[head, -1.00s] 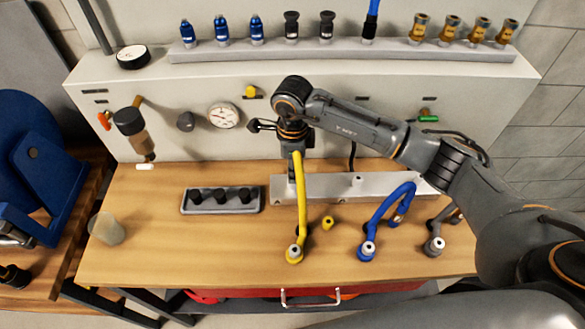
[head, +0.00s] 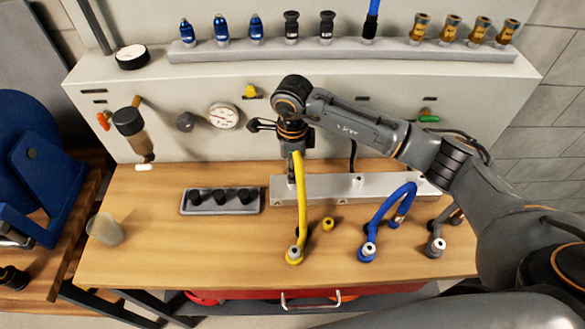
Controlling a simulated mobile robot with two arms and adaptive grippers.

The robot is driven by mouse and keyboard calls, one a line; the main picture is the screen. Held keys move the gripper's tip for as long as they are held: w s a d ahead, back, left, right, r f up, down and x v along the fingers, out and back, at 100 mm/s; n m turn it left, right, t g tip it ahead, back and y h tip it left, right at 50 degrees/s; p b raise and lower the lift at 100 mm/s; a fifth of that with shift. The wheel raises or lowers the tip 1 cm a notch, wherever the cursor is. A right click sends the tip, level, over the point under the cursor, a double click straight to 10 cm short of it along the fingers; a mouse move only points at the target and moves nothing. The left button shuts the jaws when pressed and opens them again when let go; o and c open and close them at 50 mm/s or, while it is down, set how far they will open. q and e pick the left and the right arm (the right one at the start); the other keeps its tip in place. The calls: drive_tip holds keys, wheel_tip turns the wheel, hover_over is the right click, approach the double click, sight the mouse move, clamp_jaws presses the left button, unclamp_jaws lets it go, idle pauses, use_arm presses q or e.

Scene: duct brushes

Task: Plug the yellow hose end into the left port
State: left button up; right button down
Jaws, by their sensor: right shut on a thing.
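The yellow hose (head: 302,205) rises from a fitting on the bench top near the front and bends up to my right gripper (head: 294,152). The gripper is shut on its upper end, pointing down at the left end of a pale metal block (head: 330,187). The hose end itself is largely hidden by the gripper. I cannot make out the left port or tell whether the hose end is in it. My left gripper is not in view.
A blue hose (head: 381,208) and a grey hose (head: 438,232) stand to the right. A grey tray with black plugs (head: 190,207) and a cup (head: 105,229) lie left. The front left bench is clear.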

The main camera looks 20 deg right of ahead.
drive_tip(key=shift+f+b, duration=0.5)
drive_tip(key=shift+b, duration=0.05)
drive_tip(key=c, duration=1.1)
unclamp_jaws()
drive_tip(key=shift+o, duration=0.2)
wheel_tip(320, 180, up, 12)
drive_tip(key=shift+r, duration=0.1)
